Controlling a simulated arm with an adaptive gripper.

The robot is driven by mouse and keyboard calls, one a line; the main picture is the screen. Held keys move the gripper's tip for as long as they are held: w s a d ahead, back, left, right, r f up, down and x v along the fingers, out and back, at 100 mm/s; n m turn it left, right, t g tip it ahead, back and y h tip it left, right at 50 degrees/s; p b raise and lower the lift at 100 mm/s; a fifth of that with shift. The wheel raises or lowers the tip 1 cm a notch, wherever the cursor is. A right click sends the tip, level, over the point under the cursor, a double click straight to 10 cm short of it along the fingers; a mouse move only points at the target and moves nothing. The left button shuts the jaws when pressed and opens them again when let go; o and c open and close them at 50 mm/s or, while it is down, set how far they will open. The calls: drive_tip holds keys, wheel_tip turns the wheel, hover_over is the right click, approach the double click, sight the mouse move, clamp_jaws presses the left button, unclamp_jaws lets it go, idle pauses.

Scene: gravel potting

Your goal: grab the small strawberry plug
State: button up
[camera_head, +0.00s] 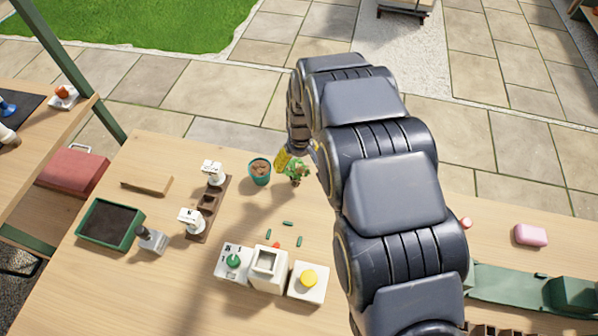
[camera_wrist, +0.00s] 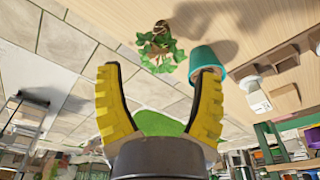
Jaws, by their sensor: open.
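The small strawberry plug (camera_head: 297,172) is a leafy green plant on the wooden table, just right of a teal pot. In the wrist view the plug (camera_wrist: 158,45) is green leaves around a brown root ball, ahead of my fingertips and centred between them. My gripper (camera_wrist: 159,72) has two yellow ribbed fingers spread wide, with nothing between them. In the head view my gripper (camera_head: 284,158) is close to the plug, on its far left side, and my arm hides much of it.
The teal pot (camera_head: 260,173) holds brown material and stands close left of the plug; in the wrist view it (camera_wrist: 206,62) is near the right fingertip. A brown rack (camera_head: 208,205) with white-tagged items stands further left. White blocks (camera_head: 268,268) and a green tray (camera_head: 108,224) are nearer.

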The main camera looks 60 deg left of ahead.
sight(296, 169)
drive_tip(key=f, duration=0.3)
drive_tip(key=a+f, duration=0.1)
drive_tip(key=f, duration=0.3)
drive_tip(key=shift+a+f, duration=0.2)
drive_tip(key=shift+f, duration=0.05)
clamp_jaws()
